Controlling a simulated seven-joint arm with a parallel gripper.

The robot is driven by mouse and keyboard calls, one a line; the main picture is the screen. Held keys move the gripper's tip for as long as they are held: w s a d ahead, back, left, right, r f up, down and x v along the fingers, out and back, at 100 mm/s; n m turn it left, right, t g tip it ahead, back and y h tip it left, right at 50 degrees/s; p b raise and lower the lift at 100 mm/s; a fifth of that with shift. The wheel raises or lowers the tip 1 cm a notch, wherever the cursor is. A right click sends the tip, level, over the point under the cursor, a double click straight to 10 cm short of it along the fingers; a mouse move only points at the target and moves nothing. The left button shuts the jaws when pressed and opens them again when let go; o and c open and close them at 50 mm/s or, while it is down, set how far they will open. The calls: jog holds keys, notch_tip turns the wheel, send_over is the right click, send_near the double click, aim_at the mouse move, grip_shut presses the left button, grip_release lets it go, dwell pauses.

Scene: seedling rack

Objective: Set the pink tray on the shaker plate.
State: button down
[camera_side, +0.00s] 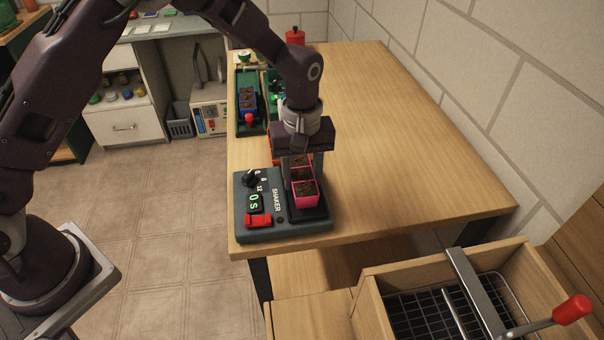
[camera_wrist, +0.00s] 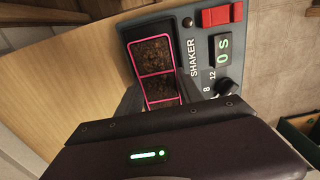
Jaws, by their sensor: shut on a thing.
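The pink tray (camera_side: 306,194) is a short row of pink-rimmed square cells filled with dark soil. It is at the black plate of the shaker (camera_side: 257,236), a dark grey unit near the table's front left corner. My gripper (camera_side: 303,163) is above it, fingers pointing down, shut on the pink tray. In the wrist view, the tray (camera_wrist: 147,58) lies lengthwise along the plate, and part of it is hidden by my gripper. I cannot tell whether its underside touches the plate. The shaker's display reads 0 s (camera_side: 255,203).
A green-and-black unit with a blue tray (camera_side: 248,98) stands at the table's back left. A red-topped object (camera_side: 295,38) is at the back. The right part of the wooden table (camera_side: 400,140) is clear. A wooden box with a wire basket (camera_side: 430,318) is at the lower right.

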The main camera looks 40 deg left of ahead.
jog(key=shift+f, duration=0.6)
jog(key=c, duration=1.1)
grip_release()
jog(key=shift+o, duration=0.2)
jog(key=shift+r, duration=5.5)
notch_tip(320, 180, up, 5)
jog(key=m, duration=0.1)
send_over(302, 174)
jog(key=s+a, duration=0.2)
jog(key=a, duration=0.1)
jog(key=s+a+r+m+t+h, duration=0.15)
jog(key=s+a+r, duration=0.25)
jog(key=s+r, duration=0.4)
jog(key=s+a+m+t, duration=0.2)
jog(key=s+m, duration=0.1)
jog(key=s, duration=0.5)
jog(key=s+a+m+t+y, duration=0.1)
jog(key=s+a+m+t, duration=0.1)
jog(key=s, duration=0.7)
jog(key=shift+s+a+f+m, duration=0.25)
jog(key=shift+a+m, duration=0.25)
jog(key=shift+m, duration=0.25)
